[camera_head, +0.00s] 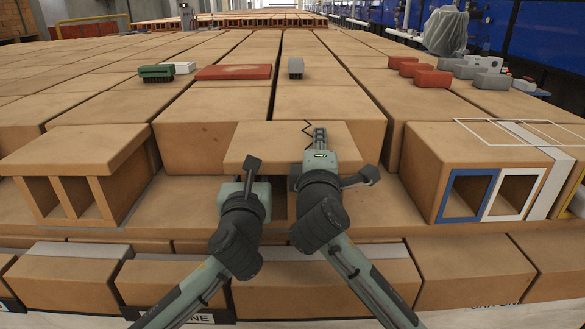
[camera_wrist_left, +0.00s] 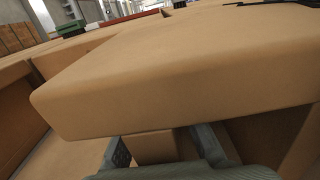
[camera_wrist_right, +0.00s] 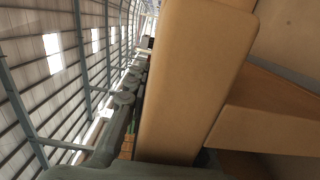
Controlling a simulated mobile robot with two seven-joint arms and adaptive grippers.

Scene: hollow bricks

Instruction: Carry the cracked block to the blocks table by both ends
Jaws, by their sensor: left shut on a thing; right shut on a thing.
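The cracked block (camera_head: 268,148), a tan brick with a dark zigzag crack on top near its right end, lies across the middle of the head view. My left gripper (camera_head: 249,175) is at its front lower left. In the left wrist view, the left fingers (camera_wrist_left: 160,150) are below the block's long face (camera_wrist_left: 180,90), with a tan piece between them. My right gripper (camera_head: 319,145) is at the block's right part, one finger over the top. In the right wrist view, the block (camera_wrist_right: 185,85) lies against a finger (camera_wrist_right: 128,105); the other finger is hidden.
A hollow tan block (camera_head: 75,160) stands left. Another, with blue and white frames (camera_head: 460,195), stands right, below white outlines. Behind lie a green brick (camera_head: 156,74), a flat red slab (camera_head: 234,72), a small grey block (camera_head: 296,68) and several red and grey blocks (camera_head: 433,78).

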